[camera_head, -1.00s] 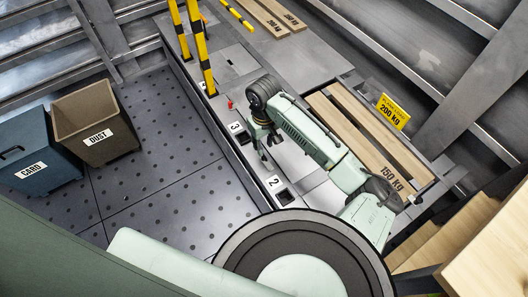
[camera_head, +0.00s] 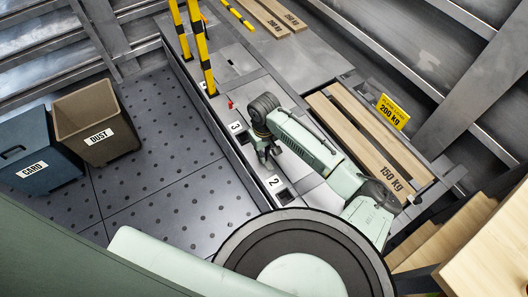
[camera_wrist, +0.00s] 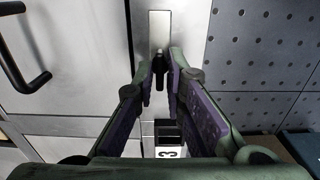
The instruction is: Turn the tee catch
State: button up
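My gripper (camera_head: 271,160) is low over the grey deck strip, between the labels 3 and 2 in the head view. In the wrist view its two fingers (camera_wrist: 163,72) point away from the camera, with a narrow gap between the tips. A small dark upright piece, which looks like the tee catch (camera_wrist: 160,72), shows in that gap, below a pale plate (camera_wrist: 160,30). I cannot tell whether the fingers touch it. In the head view the gripper hides this spot.
Label 3 (camera_head: 236,127) and label 2 (camera_head: 273,182) stand beside dark square sockets. A black bar handle (camera_wrist: 25,60) is at left in the wrist view. Yellow-black posts (camera_head: 204,60), wooden planks (camera_head: 350,130) and the DUST bin (camera_head: 92,115) stand around.

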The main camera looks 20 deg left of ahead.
grip_shut()
jog(key=shift+n, duration=0.5)
jog(key=n, duration=0.2)
jog(key=shift+n, duration=0.4)
jog(key=n, duration=0.5)
jog(key=n+b, duration=0.1)
jog(key=n, duration=0.4)
jog(key=shift+n+b, duration=0.6)
jog(key=shift+n, duration=1.4)
jog(key=shift+o, duration=2.2)
grip_release()
